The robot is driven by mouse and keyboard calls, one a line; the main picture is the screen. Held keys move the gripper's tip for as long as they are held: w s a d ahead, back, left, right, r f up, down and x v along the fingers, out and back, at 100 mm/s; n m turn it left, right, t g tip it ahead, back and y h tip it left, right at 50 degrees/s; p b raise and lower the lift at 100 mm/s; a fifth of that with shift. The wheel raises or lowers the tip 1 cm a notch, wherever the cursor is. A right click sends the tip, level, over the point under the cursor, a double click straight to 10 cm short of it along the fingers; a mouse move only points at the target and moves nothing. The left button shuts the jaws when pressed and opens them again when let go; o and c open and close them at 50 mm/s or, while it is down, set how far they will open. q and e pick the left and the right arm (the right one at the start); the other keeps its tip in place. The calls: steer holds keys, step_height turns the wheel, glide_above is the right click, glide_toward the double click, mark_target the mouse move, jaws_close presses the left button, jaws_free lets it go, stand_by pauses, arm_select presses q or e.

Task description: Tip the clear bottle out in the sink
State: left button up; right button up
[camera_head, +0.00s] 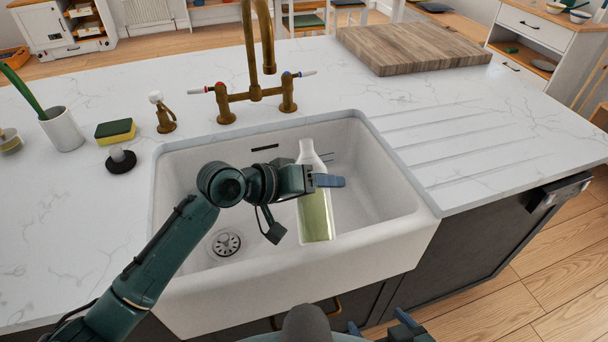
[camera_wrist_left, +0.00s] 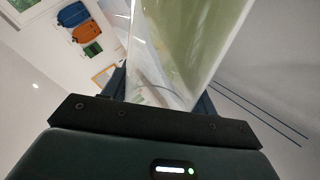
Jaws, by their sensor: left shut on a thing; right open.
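The clear bottle (camera_head: 315,212) is held over the white sink (camera_head: 385,247). It is nearly upright with a slight tilt, its neck at the top, and has pale green liquid in its lower part. My left gripper (camera_head: 328,181) is shut on the bottle's middle. In the left wrist view the bottle (camera_wrist_left: 190,45) fills the space between the fingers. My right gripper (camera_head: 380,328) shows only in part at the bottom edge, open and empty, in front of the sink. The drain (camera_head: 226,243) is at the left of the basin floor.
A brass tap (camera_head: 256,93) stands behind the sink. A wooden board (camera_head: 412,47) lies at the back right. The ridged counter right of the sink is clear.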

mark_target(319, 199)
arm_select(q)
steer(key=shift+s+f+g, duration=0.15)
steer(key=shift+f+g, duration=0.15)
steer(key=shift+f, duration=0.05)
arm_select(e)
steer(key=shift+a, duration=0.1)
arm_select(q)
steer(key=shift+s+f+n+g+b, duration=0.1)
steer(key=shift+f+n+g+b, duration=0.2)
steer(key=shift+f+n+b, duration=0.15)
arm_select(e)
steer(key=shift+s+f, duration=0.1)
steer(key=shift+f, duration=0.05)
arm_select(q)
steer(key=shift+s+d+f+n+g+b, duration=0.15)
steer(key=shift+f+n+g+b, duration=0.2)
steer(key=shift+f, duration=0.3)
arm_select(e)
steer(key=shift+a, duration=0.2)
arm_select(q)
steer(key=shift+p, duration=0.35)
arm_select(e)
steer(key=shift+w+r, duration=0.2)
steer(key=shift+r, duration=0.2)
steer(key=shift+d+f, duration=0.1)
steer(key=shift+d, duration=0.05)
